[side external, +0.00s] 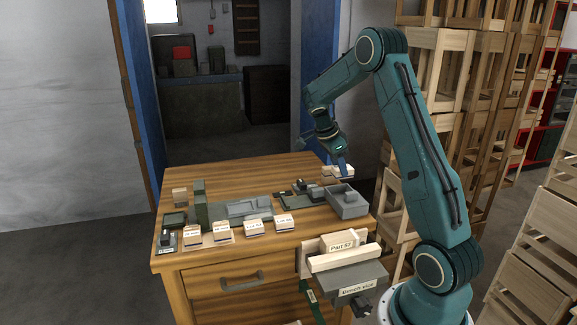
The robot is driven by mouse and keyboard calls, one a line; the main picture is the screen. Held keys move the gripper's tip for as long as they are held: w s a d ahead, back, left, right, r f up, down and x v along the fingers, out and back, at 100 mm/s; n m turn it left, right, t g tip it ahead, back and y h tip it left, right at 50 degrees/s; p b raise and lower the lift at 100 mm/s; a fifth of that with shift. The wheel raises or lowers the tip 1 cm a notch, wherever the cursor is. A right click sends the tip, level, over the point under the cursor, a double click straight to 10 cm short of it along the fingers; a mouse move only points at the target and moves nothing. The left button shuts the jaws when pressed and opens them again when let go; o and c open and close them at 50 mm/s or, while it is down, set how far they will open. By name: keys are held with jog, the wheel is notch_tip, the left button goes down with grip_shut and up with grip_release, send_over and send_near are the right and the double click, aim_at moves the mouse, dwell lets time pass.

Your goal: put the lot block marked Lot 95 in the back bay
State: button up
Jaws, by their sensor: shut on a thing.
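My gripper (342,168) is at the back right of the wooden bench, pointing down. It is shut on a pale block (331,172), whose label is too small to read. Several pale lot blocks stand in a row along the front of the bench, among them a left one (193,238) and a right one (284,222). Their lettering is too small to read surely, so I cannot tell which is Lot 95. A grey tray with a recess (235,211) lies behind the row. I cannot make out which place is the back bay.
A grey open box (349,208) stands on the right of the bench (240,175), below my gripper. A bench vise (357,280) at the front right holds a pale piece marked Part 52 (341,246). A dark green upright block (200,202) stands at the left.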

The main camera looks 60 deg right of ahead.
aim_at(338, 178)
jog(key=shift+f, duration=3.35)
jog(key=o, duration=0.9)
jog(key=shift+o, duration=0.7)
jog(key=shift+r, duration=4)
